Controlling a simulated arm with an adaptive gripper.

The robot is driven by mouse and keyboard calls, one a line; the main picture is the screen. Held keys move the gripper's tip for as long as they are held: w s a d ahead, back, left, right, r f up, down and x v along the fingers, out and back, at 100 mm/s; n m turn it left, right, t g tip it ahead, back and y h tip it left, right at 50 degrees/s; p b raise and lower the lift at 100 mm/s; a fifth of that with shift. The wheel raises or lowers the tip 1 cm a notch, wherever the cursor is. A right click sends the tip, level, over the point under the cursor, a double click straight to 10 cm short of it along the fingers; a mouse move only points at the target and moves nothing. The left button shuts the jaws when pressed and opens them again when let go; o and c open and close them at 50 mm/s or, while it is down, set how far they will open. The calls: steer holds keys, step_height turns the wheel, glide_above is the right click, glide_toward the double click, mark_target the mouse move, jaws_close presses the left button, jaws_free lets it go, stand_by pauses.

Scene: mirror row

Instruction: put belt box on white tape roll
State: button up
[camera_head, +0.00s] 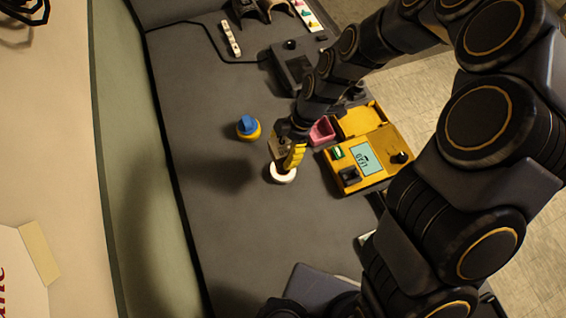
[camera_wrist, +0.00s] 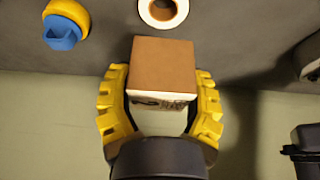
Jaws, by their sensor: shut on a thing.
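The belt box (camera_wrist: 161,66) is a brown and white box with dark print on its white side. My gripper (camera_wrist: 160,105) has its yellow fingers shut on both sides of the box in the wrist view. In the head view the gripper (camera_head: 290,158) and the box (camera_head: 278,147) show just above the white tape roll (camera_head: 284,174) in the picture. The tape roll lies flat on the grey surface. In the wrist view the tape roll (camera_wrist: 163,12) shows beyond the box, cut by the top edge. I cannot tell how high the box is above the surface.
A yellow tape roll with a blue piece in it (camera_head: 248,127) stands to the left. A yellow device with a screen (camera_head: 366,160) and a pink container (camera_head: 321,131) are close on the right. A dark device (camera_head: 296,64) and a power strip (camera_head: 231,38) lie farther back. The surface below is clear.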

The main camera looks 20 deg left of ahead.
mark_target(278, 171)
steer(key=shift+f, duration=3.35)
steer(key=shift+f, duration=0.1)
steer(key=o, duration=1.1)
steer(key=shift+o, duration=0.2)
steer(key=v, duration=1.2)
steer(key=shift+s+r, duration=0.1)
steer(key=shift+r, duration=0.1)
